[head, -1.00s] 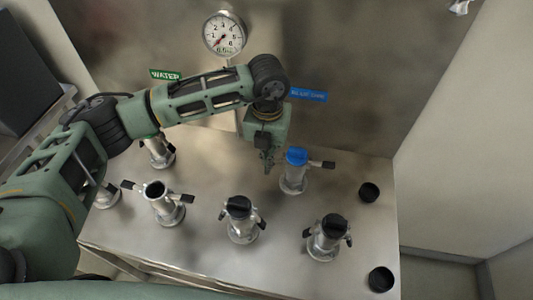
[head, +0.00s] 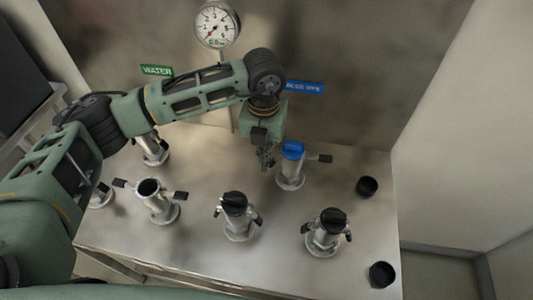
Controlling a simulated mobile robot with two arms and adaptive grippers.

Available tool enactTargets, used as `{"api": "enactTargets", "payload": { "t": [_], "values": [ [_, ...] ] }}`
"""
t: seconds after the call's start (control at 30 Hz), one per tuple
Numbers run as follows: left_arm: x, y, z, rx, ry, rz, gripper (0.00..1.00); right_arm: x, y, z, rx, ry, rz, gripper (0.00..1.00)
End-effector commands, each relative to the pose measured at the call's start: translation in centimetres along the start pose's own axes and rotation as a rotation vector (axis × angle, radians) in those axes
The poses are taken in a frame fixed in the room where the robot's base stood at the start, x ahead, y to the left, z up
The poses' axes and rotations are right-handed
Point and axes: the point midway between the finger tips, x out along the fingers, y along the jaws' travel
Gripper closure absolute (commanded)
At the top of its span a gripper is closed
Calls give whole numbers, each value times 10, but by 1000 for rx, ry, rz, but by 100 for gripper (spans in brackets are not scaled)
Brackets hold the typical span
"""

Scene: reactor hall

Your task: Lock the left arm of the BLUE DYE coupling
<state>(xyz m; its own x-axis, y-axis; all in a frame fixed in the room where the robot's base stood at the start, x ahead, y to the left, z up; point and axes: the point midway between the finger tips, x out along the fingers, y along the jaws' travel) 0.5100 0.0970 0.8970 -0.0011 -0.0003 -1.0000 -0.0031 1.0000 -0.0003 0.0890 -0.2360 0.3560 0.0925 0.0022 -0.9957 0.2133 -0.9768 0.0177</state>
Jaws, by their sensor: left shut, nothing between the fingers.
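The BLUE DYE coupling (head: 290,172) stands upright on the steel table, with a blue cap on top. Its right arm (head: 322,158) sticks out sideways with a black grip. Its left arm is hidden behind or beside my gripper. The blue sign BLUE DYE (head: 304,87) is on the wall behind it. My left gripper (head: 268,163) points down just to the left of the blue cap, shut and empty. I cannot tell whether it touches the coupling. My right gripper is not in view.
Two black-capped couplings (head: 235,215) (head: 325,230) stand in front. An open coupling (head: 155,200) with arms spread is at the left. Another stands under the green WATER sign (head: 157,70). Loose black caps (head: 367,186) (head: 382,274) lie at the right. A pressure gauge (head: 216,26) is on the back wall.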

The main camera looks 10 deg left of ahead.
Motion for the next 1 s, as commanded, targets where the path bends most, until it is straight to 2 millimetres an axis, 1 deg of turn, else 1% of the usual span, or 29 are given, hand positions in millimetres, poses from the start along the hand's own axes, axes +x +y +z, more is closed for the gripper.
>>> {"api": "enactTargets", "payload": {
  "t": [0.4, 0.5, 0.6, 1.0],
  "values": [
    [-48, 0, 0, -1, -2, 0, 100, -28, 1, -3, 0, 0, 0, 60],
    [-58, 0, 0, -1, -1, -1, 100, -32, 1, -3, 0, 0, 0, 60],
    [-60, 0, 0, -1, -1, 0, 100, -33, 1, -3, 0, 0, 0, 60],
    [-59, 0, 0, -1, -1, 0, 100, -32, 0, -3, 0, -1, 0, 60]
  ]
}}
